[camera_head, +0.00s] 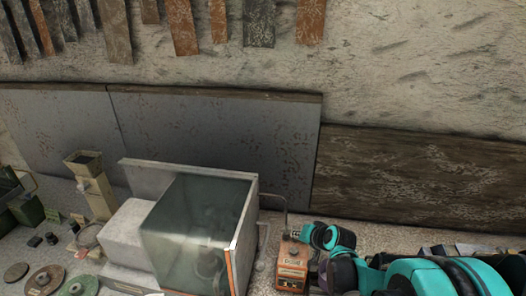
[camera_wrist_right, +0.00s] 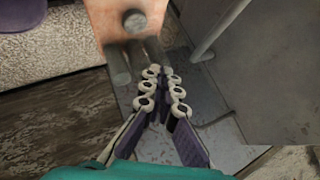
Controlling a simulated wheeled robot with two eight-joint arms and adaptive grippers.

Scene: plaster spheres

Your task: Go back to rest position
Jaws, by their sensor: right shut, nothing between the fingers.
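My right arm (camera_head: 420,278) comes in from the lower right in the head view, teal and black, and reaches toward a small orange box. In the right wrist view my right gripper (camera_wrist_right: 162,82) has its fingers together, with nothing between them. Its purple pads and pale knuckles point toward an orange block with grey round pegs (camera_wrist_right: 135,22). I cannot tell whether the fingertips touch the pegs. In the head view the fingers are hard to make out. My left gripper is not in view. No plaster sphere can be made out.
A glass-fronted cabinet (camera_head: 197,215) stands in the middle of the bench, left of the orange box (camera_head: 292,267). Round discs (camera_head: 45,279) and a beige upright tool (camera_head: 95,188) are at the left. Grey panels (camera_head: 210,140) lean on the wall behind.

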